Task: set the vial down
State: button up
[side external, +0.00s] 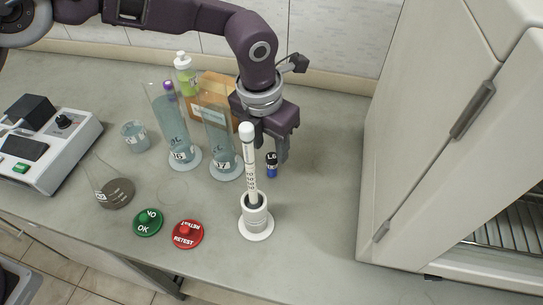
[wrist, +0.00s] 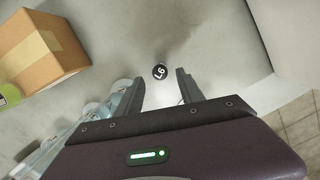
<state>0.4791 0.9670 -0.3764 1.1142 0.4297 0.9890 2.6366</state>
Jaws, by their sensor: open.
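The vial (side external: 271,165) is small, with a black cap marked L6 and a blue lower part. In the side view it appears upright on the grey bench, right of the white burette-like tube. Its black cap (wrist: 160,72) also shows in the wrist view, centred just beyond the fingertips. My gripper (side external: 270,157) is open above and around the vial's place in the side view. In the wrist view, the two fingers (wrist: 161,76) are spread, with clear gaps on both sides of the cap. The vial's base is hidden in the wrist view.
A white tube in a round stand (side external: 256,215) is close in front of the vial. Two glass cylinders (side external: 222,150) stand left, with a cardboard box (side external: 215,92) behind. Green (side external: 148,222) and red (side external: 188,234) buttons lie front left. A white cabinet (side external: 440,130) bounds the right; bench between is clear.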

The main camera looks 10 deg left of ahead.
notch_tip(320, 180, up, 6)
jog(key=shift+s+a, duration=0.2)
jog(key=shift+s, duration=0.25)
